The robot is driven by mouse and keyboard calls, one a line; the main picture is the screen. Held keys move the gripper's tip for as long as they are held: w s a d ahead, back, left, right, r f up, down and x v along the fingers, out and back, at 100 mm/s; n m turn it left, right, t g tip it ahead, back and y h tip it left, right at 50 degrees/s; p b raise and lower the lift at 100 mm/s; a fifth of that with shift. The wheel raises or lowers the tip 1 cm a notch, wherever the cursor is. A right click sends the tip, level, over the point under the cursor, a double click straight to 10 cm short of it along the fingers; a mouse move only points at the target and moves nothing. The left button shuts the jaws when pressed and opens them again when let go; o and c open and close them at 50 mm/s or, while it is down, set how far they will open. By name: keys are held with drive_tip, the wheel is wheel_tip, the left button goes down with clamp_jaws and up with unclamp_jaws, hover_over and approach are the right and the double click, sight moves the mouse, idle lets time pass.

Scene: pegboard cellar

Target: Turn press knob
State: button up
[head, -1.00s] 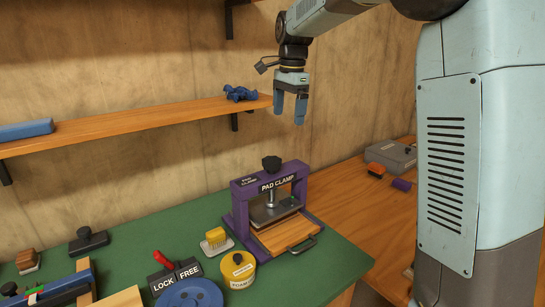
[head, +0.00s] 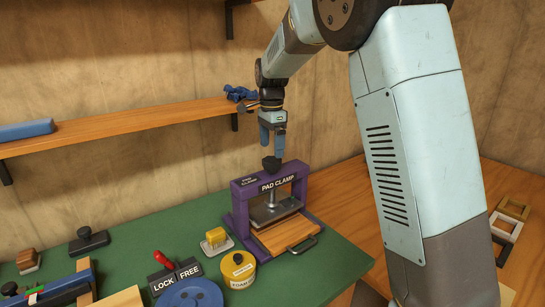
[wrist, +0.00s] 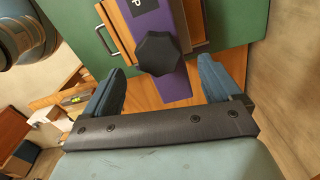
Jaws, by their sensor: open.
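The press is a purple frame (head: 240,203) labelled "PAD CLAMP" on the green bench top. Its black lobed knob (head: 271,164) sits on top of the crossbar, above a metal screw and a flat pressing plate (head: 275,209). My gripper (head: 272,150) is open and points down just above the knob. In the wrist view the knob (wrist: 158,54) lies between and beyond the two blue fingers (wrist: 160,92), apart from both and nearer the left one. No contact shows.
A wooden drawer board (head: 286,234) with a handle sticks out under the press. A yellow brush (head: 216,240), a yellow round tin (head: 238,270) and a red lever (head: 163,260) stand nearby. A wooden shelf (head: 130,122) runs along the wall behind.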

sight(272, 159)
drive_tip(key=shift+f, duration=2.2)
drive_tip(key=shift+c, duration=0.5)
drive_tip(key=c, duration=1)
drive_tip(key=shift+o, duration=0.2)
drive_tip(key=shift+r, duration=0.1)
